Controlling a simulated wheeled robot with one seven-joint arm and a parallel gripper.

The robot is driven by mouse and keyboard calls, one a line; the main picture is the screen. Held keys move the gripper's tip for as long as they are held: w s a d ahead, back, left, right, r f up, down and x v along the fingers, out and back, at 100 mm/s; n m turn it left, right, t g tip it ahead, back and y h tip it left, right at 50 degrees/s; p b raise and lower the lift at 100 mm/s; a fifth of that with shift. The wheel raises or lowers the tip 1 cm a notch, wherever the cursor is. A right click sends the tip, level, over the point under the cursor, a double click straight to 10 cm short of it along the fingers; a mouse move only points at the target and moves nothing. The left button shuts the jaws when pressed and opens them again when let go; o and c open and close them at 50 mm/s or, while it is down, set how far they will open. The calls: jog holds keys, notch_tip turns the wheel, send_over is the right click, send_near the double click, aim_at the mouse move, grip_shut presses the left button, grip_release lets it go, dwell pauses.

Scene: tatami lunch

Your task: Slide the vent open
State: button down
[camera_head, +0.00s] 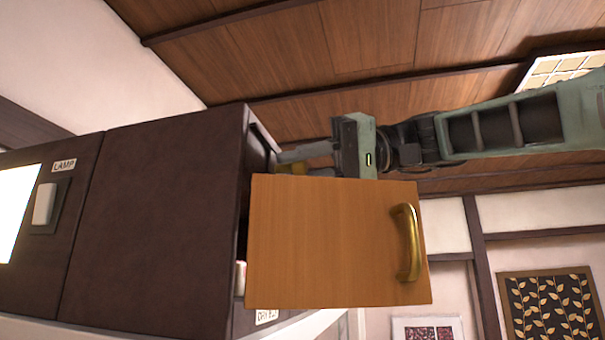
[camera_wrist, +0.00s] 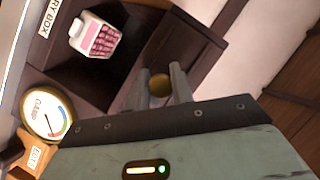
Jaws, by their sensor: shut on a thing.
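My gripper (camera_head: 283,157) reaches in from the right, above the wooden door and beside the dark cabinet (camera_head: 155,215). In the wrist view, its two fingers (camera_wrist: 160,78) stand on either side of a round brass knob (camera_wrist: 159,86), shut on it. The knob sits at a dark strip or panel of the cabinet, which looks like the vent's slide. Some brass also shows below the fingers in the head view (camera_head: 293,168). I cannot tell how far the vent is open; the fingers and the door hide part of it.
The wooden door (camera_head: 325,240) with a brass handle (camera_head: 410,243) stands out from the cabinet, just below my gripper. A white-and-pink box (camera_wrist: 95,37) is inside the cabinet. A round gauge (camera_wrist: 47,114) is at lower left. A lamp switch (camera_head: 45,203) is far left. Room is free at right.

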jog(key=shift+s+a+f+b, duration=0.1)
jog(key=shift+s+a+b, duration=0.2)
jog(key=shift+s, duration=0.3)
jog(key=shift+s+a+b, duration=0.15)
jog(key=shift+s+b, duration=0.1)
jog(key=shift+s, duration=0.35)
jog(key=c, duration=1.2)
grip_release()
jog(key=shift+s, duration=0.15)
jog(key=shift+c, duration=0.2)
jog(key=shift+d, duration=0.1)
jog(key=shift+w+d, duration=0.2)
jog(key=shift+d, duration=0.05)
jog(key=b+v, duration=0.2)
jog(key=v, duration=1.5)
jog(key=shift+a, duration=0.1)
